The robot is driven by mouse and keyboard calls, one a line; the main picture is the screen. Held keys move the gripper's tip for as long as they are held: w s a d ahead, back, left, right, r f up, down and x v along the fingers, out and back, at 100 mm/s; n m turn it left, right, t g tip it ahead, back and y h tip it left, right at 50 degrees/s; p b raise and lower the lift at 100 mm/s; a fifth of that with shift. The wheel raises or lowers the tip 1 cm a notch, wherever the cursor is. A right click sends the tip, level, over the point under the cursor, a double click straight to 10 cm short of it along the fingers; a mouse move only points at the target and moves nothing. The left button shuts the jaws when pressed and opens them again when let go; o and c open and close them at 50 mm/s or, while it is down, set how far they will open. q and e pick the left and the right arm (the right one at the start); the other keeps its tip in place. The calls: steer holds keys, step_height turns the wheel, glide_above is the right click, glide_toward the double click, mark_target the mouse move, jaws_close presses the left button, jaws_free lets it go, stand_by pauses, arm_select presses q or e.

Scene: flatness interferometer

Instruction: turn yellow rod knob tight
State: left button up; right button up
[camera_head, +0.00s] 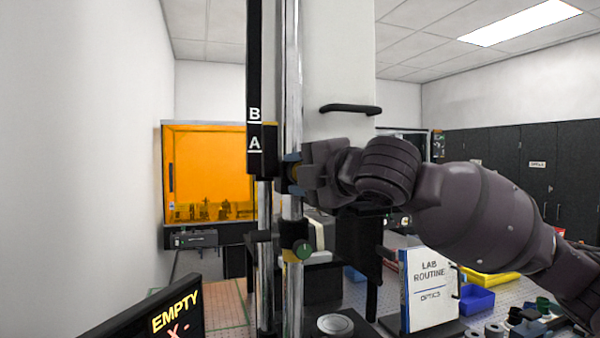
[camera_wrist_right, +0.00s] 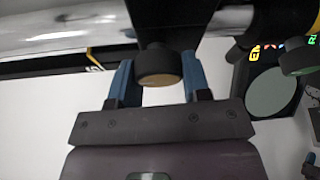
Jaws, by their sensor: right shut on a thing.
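The yellow rod knob (camera_wrist_right: 158,80) is a dark round knob with a yellow-tan face, on a black clamp at the chrome rod (camera_wrist_right: 60,32). In the right wrist view, the blue fingers of my right gripper (camera_wrist_right: 157,77) stand on either side of it and are shut on it. In the head view, my right gripper (camera_head: 291,173) reaches in from the right to the upright chrome rod (camera_head: 292,90), near the A mark, and mostly hides the knob. I cannot tell how tight the knob is. My left gripper is not in view.
A green knob (camera_head: 304,250) sits lower on the rod. A dark screen reading EMPTY (camera_head: 175,312) stands at the lower left. A white LAB ROUTINE binder (camera_head: 430,290), a blue bin (camera_head: 477,298) and small parts stand at right. An orange-windowed enclosure (camera_head: 208,165) stands behind.

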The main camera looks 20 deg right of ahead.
stand_by(0.4)
steer(key=o, duration=0.9)
steer(key=b+v, duration=0.2)
steer(key=v, duration=0.8)
steer(key=shift+s, duration=0.4)
steer(key=shift+d, duration=0.15)
